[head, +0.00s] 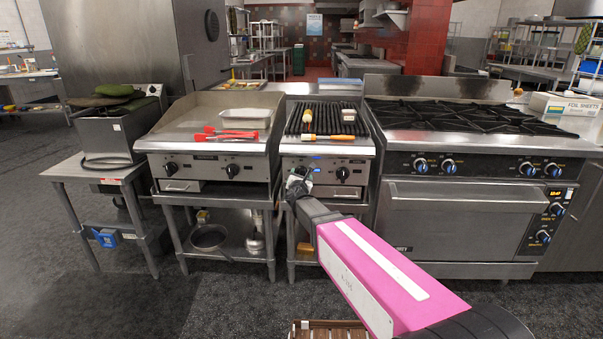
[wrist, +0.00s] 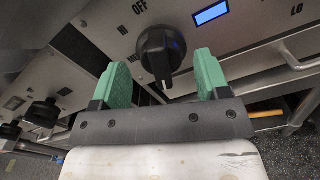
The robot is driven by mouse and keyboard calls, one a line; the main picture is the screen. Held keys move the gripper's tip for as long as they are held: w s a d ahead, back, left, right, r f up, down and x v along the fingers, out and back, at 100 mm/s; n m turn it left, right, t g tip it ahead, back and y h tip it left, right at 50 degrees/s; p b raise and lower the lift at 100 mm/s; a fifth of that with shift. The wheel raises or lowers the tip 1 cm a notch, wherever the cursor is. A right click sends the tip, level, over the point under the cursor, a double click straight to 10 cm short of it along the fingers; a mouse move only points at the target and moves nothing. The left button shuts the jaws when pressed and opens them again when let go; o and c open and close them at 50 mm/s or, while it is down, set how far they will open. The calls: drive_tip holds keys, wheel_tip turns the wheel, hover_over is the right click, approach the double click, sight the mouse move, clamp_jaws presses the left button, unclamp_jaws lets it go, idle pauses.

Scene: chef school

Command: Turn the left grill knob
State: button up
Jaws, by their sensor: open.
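The grill (head: 328,149) is the middle counter unit, with black grates on top and a steel front panel. My gripper (wrist: 160,68) is open, with one green finger on each side of the knob and gaps to both. I cannot tell how far the fingertips reach along it. The grill's right knob (head: 342,173) is visible in the head view.
A griddle (head: 205,148) with two similar knobs stands left of the grill, and a range (head: 455,200) stands to the right. A small blue display (wrist: 211,13) sits beside the knob. Red tongs (head: 230,134) lie on the griddle, and a brush (head: 328,137) on the grill.

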sight(303, 173)
drive_tip(key=w, duration=0.5)
drive_tip(key=shift+d, duration=0.1)
drive_tip(key=c, duration=0.5)
drive_tip(key=shift+c, duration=0.2)
drive_tip(key=shift+m, duration=0.4)
drive_tip(key=m, duration=0.4)
drive_tip(key=shift+s+d+f+m, duration=0.1)
drive_tip(key=shift+d+m, duration=0.05)
drive_tip(key=shift+m, duration=0.25)
drive_tip(key=m, duration=0.6)
drive_tip(key=shift+d+f, duration=0.1)
drive_tip(key=shift+f, duration=0.1)
